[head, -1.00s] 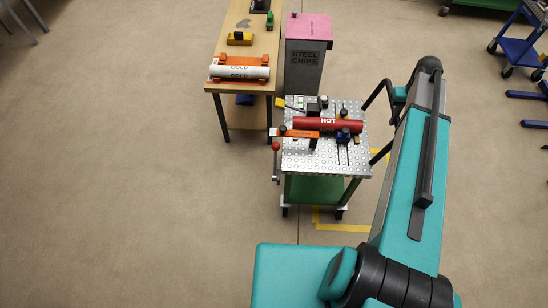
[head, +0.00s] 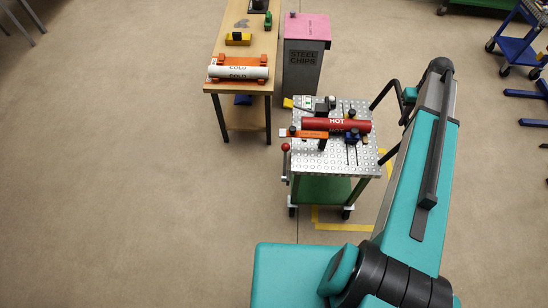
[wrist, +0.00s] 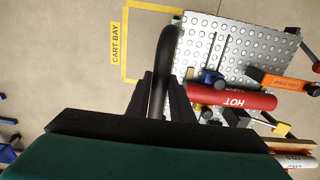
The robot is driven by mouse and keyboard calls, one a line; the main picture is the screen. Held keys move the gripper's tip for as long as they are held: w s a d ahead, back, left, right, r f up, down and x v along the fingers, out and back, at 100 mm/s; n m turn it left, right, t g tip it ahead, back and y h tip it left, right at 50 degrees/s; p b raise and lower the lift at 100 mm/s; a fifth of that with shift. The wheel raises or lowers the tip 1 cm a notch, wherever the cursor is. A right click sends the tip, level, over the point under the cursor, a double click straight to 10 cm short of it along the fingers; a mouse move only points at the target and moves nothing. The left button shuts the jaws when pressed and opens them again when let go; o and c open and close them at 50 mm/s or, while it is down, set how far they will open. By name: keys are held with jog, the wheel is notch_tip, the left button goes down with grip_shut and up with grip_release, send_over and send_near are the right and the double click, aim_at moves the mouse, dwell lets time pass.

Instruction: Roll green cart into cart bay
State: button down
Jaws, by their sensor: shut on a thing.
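The green cart (head: 325,190) has a perforated metal top and a green lower shelf. It stands in the middle of the head view, between the wooden bench and my arm. My gripper (wrist: 160,85) is shut on the cart's black push handle (wrist: 167,50), which rises from the cart's right side in the head view. The cart bay (head: 345,224) is a yellow floor outline. It shows below and right of the cart, partly hidden by the cart and my arm. Its "CART BAY" label (wrist: 116,42) shows in the wrist view beside the outline.
A red "HOT" pipe (head: 337,125) and an orange tool (head: 308,134) lie on the cart top. The wooden bench (head: 262,45) with a white "COLD" pipe and a grey steel-chips bin (head: 303,75) stand behind. Floor at left is clear.

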jog(key=shift+d, duration=0.9)
jog(key=d, duration=0.7)
jog(key=shift+d, duration=0.4)
dwell(0.7)
jog(key=shift+d, duration=0.15)
jog(key=d, duration=0.7)
jog(key=shift+d+p, duration=0.35)
jog(key=shift+p, duration=0.05)
dwell(1.0)
dwell(0.3)
jog(key=shift+d, duration=2.95)
jog(key=c, duration=0.8)
grip_release()
jog(key=shift+a, duration=0.1)
